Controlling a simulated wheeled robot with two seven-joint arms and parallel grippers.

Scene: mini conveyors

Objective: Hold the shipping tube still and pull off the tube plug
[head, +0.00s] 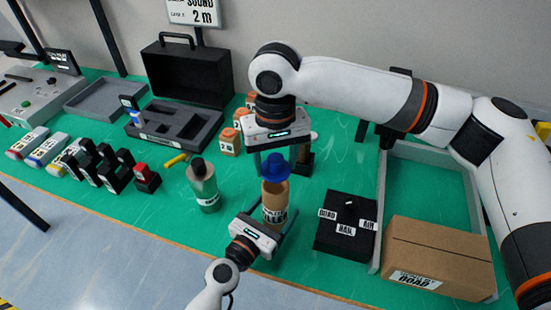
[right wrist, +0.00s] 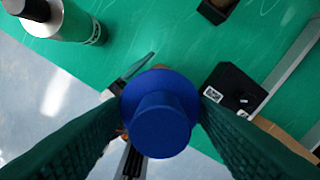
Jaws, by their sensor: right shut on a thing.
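The shipping tube (head: 274,209) is a brown upright cylinder with a black and white label, near the front middle of the green table. The blue tube plug (head: 277,166) is at its top end; I cannot tell how deep it sits. My right gripper (head: 281,163) comes from above and is shut on the plug. In the right wrist view the plug (right wrist: 161,113) fills the space between the fingers and hides most of the tube. My left gripper (head: 268,215) reaches in from the front, its fingers around the tube's lower part, apparently closed on it.
A green-grey bottle (head: 203,187) stands just left of the tube. A black box (head: 345,224) with labels and a cardboard box (head: 438,257) lie to the right.

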